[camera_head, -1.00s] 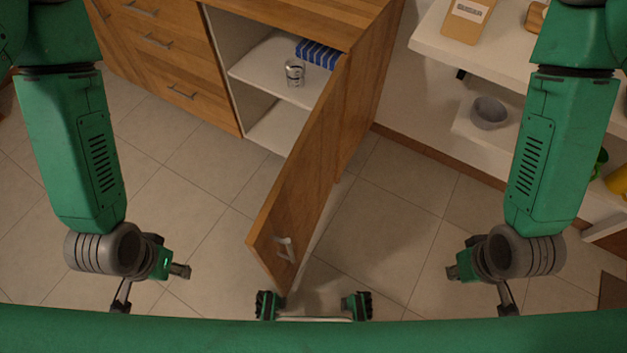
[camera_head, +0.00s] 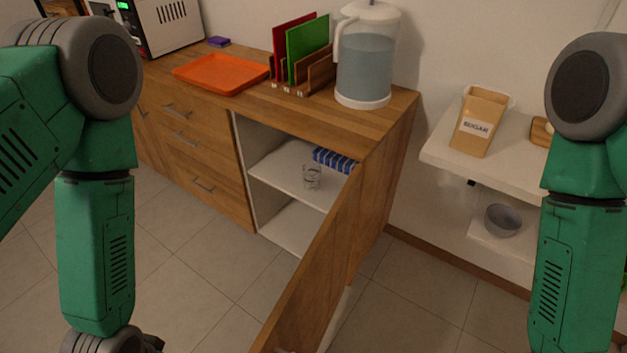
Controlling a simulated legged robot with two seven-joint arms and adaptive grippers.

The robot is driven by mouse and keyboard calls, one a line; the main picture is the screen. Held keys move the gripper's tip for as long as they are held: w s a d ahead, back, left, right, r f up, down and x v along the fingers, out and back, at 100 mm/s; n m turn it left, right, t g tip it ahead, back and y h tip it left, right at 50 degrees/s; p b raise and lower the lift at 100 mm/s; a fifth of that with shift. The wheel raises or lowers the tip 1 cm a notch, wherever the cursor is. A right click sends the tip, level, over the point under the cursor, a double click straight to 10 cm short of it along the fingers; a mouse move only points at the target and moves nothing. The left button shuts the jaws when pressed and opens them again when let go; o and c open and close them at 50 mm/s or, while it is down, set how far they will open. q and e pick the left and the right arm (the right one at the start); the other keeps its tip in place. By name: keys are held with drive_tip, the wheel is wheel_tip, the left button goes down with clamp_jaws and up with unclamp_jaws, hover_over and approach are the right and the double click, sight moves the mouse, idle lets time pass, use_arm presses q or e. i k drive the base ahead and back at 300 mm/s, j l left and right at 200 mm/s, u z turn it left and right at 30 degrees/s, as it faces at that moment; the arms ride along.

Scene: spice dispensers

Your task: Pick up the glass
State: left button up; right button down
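A clear glass (camera_head: 312,177) stands upright on the upper white shelf (camera_head: 276,172) inside the open wooden cabinet. A blue striped box (camera_head: 334,160) lies behind it to the right. The cabinet door (camera_head: 318,272) is swung open toward me and stands to the right of the opening. My two green arms hang down at the left and right edges of the view, both well short of the cabinet.
On the counter are an orange tray (camera_head: 221,73), a rack with red and green boards (camera_head: 307,50) and a water jug (camera_head: 366,60). A white wall shelf (camera_head: 447,150) holds a paper bag (camera_head: 480,122). A grey bowl (camera_head: 502,220) sits lower. Floor is free left of the door.

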sight(311, 170)
drive_tip(key=i+j+z, duration=0.1)
drive_tip(key=j+z, duration=0.7)
drive_tip(key=j, duration=0.2)
drive_tip(key=j+z, duration=0.45)
drive_tip(key=k+j+z, duration=0.15)
drive_tip(key=j+z, duration=0.25)
drive_tip(key=j, duration=0.2)
drive_tip(key=k+j+z, duration=0.2)
drive_tip(key=j+z, duration=0.2)
drive_tip(key=j, duration=0.1)
